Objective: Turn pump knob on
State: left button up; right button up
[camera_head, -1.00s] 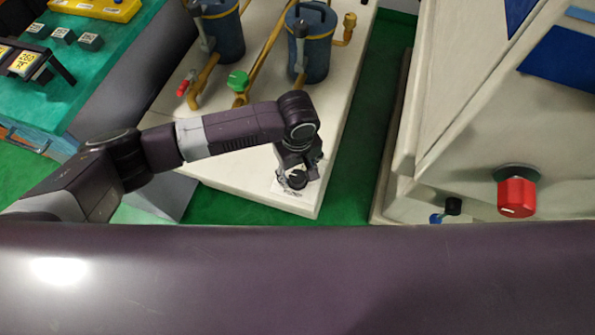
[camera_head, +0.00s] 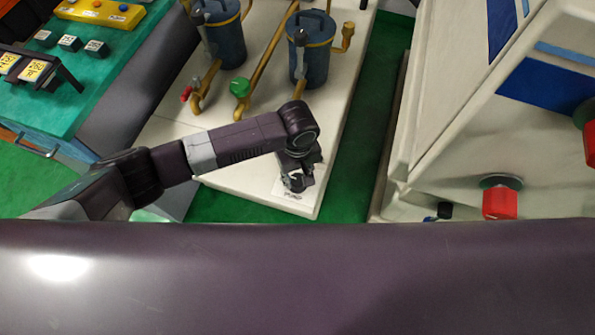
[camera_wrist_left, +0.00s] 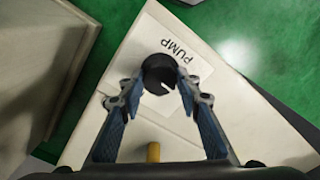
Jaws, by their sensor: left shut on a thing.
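In the head view my left gripper (camera_head: 298,180) reaches down over the same panel corner and mostly hides the knob. The PUMP label (camera_head: 292,194) shows just below it. My right gripper is not in view.
A cream machine with a red knob (camera_head: 500,198) is at right. A green table (camera_head: 100,60) is at upper left.

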pick_arm(q)
jog(key=shift+s+r+m+p, duration=0.1)
jog(key=shift+r+m+p, duration=0.15)
jog(key=shift+m+p, duration=1.75)
jog(key=shift+p, duration=0.95)
jog(key=m+p, duration=0.1)
jog(key=m, duration=0.1)
jog(key=shift+f+m, duration=0.15)
jog(key=shift+m, duration=0.25)
jog(key=m+p, duration=0.1)
jog(key=m, duration=0.2)
jog(key=m+p, duration=0.1)
jog(key=m, duration=0.3)
jog(key=shift+m, duration=1.5)
jog(key=o, duration=1.2)
jog(key=shift+f, duration=0.1)
jog(key=shift+c, duration=0.2)
